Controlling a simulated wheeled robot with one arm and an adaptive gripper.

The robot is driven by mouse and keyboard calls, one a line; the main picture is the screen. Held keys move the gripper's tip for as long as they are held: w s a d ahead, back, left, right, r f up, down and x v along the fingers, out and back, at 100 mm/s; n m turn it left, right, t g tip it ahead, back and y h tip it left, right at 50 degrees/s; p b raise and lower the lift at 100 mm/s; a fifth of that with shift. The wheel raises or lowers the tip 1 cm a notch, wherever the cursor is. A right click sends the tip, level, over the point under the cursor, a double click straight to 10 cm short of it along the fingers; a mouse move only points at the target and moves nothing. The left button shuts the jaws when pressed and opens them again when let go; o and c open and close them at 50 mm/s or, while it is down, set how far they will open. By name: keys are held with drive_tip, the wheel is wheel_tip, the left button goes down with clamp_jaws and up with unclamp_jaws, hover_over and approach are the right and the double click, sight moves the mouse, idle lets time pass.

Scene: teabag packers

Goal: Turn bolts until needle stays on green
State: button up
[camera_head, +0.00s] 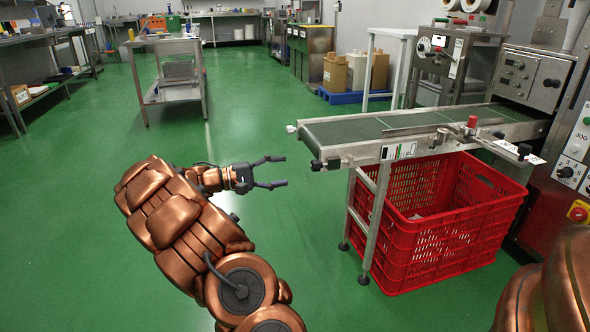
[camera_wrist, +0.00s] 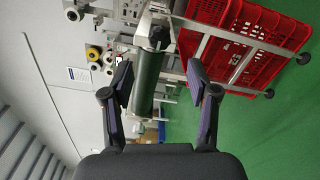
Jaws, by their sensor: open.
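The bolts appear to be at the near end of the conveyor (camera_head: 400,125): a dark knob (camera_head: 316,165) at the near corner and a pale one (camera_head: 291,129) at the far corner. A dark knob (camera_wrist: 159,37) also shows in the wrist view, beside the green belt (camera_wrist: 148,85). A small label with green and red (camera_head: 398,151) is on the conveyor's side; I cannot make out a needle. My gripper (camera_head: 284,171) is open and empty, left of the conveyor end in the head view. In the wrist view the belt end lies between its fingers, farther off.
A red crate (camera_head: 420,235) stands under the conveyor beside its metal legs (camera_head: 375,225). Machines with a control panel (camera_head: 535,75) stand at the right. A steel cart (camera_head: 172,95) stands at the back left. Green floor is clear around my arm.

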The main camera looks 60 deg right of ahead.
drive_tip(key=v, duration=0.3)
drive_tip(key=shift+w+a, duration=0.1)
drive_tip(key=shift+w, duration=0.05)
idle(0.5)
drive_tip(key=s+a+r+t+y+p, duration=0.2)
drive_tip(key=s+a+r+p, duration=0.1)
drive_tip(key=a+r+p, duration=0.5)
drive_tip(key=s+a+r+t+y+p, duration=0.2)
drive_tip(key=s+a+r+p, duration=0.3)
drive_tip(key=r+p, duration=0.45)
drive_tip(key=s+a+r+n+t+y+p, duration=0.2)
drive_tip(key=a+r+p, duration=0.4)
drive_tip(key=a+p, duration=0.3)
drive_tip(key=s+a+r+n+t+y+p, duration=0.2)
drive_tip(key=a+r+p, duration=0.5)
drive_tip(key=a, duration=0.7)
drive_tip(key=s+a+r+n+t+y+p, duration=0.2)
drive_tip(key=a+r+p, duration=0.4)
drive_tip(key=a+p, duration=0.5)
drive_tip(key=s+t+y, duration=0.1)
drive_tip(key=s+y, duration=0.1)
drive_tip(key=shift+s+a+n+t, duration=0.3)
drive_tip(key=shift+s+a, duration=0.05)
drive_tip(key=shift+r, duration=0.15)
